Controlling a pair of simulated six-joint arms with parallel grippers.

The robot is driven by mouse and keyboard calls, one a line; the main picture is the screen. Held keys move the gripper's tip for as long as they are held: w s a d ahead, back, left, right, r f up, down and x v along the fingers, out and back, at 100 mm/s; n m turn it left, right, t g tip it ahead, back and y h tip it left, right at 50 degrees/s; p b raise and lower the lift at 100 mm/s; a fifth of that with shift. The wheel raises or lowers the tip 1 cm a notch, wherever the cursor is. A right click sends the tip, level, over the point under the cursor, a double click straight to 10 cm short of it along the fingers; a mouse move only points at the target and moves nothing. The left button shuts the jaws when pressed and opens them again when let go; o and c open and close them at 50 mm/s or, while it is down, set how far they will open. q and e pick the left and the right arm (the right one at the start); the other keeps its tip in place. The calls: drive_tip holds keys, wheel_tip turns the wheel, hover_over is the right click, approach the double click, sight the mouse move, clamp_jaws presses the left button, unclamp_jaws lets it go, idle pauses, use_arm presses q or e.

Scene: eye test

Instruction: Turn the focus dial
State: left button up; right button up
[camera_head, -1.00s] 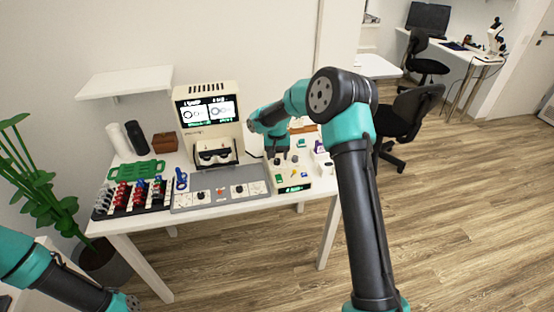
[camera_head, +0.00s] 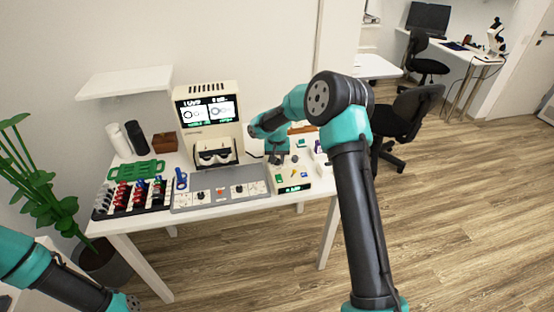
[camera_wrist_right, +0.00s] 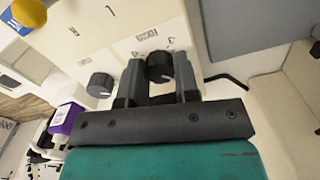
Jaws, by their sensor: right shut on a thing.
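A black dial (camera_wrist_right: 159,67) stands on the white control panel (camera_wrist_right: 85,30) in the right wrist view. My right gripper (camera_wrist_right: 158,76) is shut on it, with one dark finger on each side. A second black dial (camera_wrist_right: 100,84) sits to its left, apart from the fingers. In the head view my right gripper (camera_head: 278,159) is down at the back of the control box (camera_head: 292,188), and the held dial is too small to make out there.
The cream device with a lit screen (camera_head: 208,110) stands behind a grey panel (camera_head: 220,196). A rack of coloured pieces (camera_head: 133,197) and a green tray (camera_head: 136,170) lie to the left.

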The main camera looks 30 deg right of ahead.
sight(277, 160)
drive_tip(key=shift+n, duration=0.3)
drive_tip(key=shift+c, duration=0.3)
drive_tip(key=n, duration=0.3)
drive_tip(key=shift+n, duration=0.4)
drive_tip(key=n, duration=0.4)
drive_tip(key=o, duration=0.9)
drive_tip(key=shift+o, duration=0.2)
drive_tip(key=shift+r, duration=0.15)
wheel_tip(277, 160, up, 17)
